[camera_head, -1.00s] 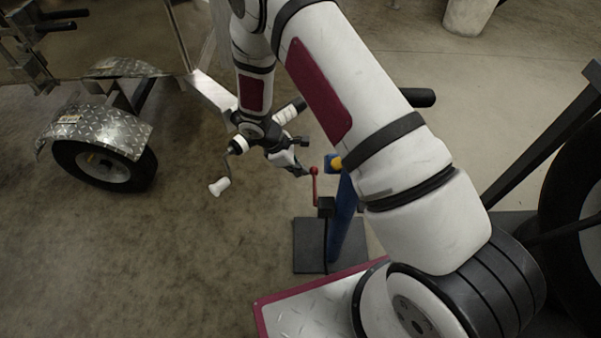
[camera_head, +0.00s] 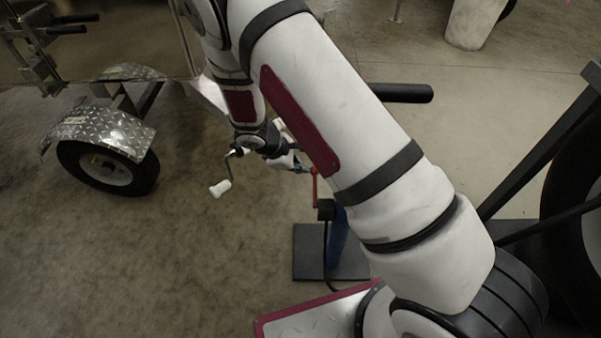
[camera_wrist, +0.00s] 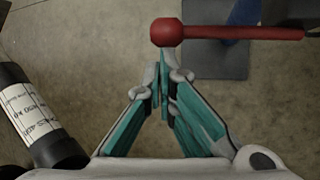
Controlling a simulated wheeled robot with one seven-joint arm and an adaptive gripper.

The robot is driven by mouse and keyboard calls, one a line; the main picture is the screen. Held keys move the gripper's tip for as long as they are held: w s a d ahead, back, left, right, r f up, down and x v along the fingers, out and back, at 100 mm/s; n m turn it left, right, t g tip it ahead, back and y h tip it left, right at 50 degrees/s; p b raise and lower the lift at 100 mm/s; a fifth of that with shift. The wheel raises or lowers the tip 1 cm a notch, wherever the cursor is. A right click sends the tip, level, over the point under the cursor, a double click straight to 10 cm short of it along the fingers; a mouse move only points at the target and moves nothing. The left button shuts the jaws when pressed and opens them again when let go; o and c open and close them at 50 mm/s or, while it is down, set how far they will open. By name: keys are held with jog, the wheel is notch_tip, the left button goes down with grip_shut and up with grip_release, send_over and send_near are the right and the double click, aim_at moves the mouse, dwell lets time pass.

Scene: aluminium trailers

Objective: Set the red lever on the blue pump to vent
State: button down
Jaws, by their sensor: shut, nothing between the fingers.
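My arm hides the upper part of the pump. In the wrist view the red lever (camera_wrist: 240,33) runs across the top right, its ball knob (camera_wrist: 166,32) at the left end. My gripper (camera_wrist: 163,75) is shut and empty, its fingertips at or just short of the knob. I cannot tell whether they touch. In the head view my gripper (camera_head: 300,168) is small, just left of the knob.
A trailer wheel under a diamond-plate fender (camera_head: 105,130) is at the left. A crank with a white handle (camera_head: 220,188) sticks out left of my gripper. A white-labelled black cylinder (camera_wrist: 40,115) is at the left of the wrist view. Open concrete floor lies around the pump base.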

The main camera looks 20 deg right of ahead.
jog(key=s+r+t, duration=0.1)
jog(key=s+r, duration=0.2)
jog(key=r, duration=0.3)
jog(key=shift+s+a+h, duration=0.3)
jog(key=shift+s+a, duration=0.05)
jog(key=shift+a, duration=0.1)
jog(key=shift+s+a+r, duration=0.1)
jog(key=shift+s, duration=0.05)
dwell(0.6)
jog(key=shift+r, duration=0.1)
dwell(1.1)
jog(key=shift+r+p, duration=0.4)
jog(key=shift+r, duration=0.3)
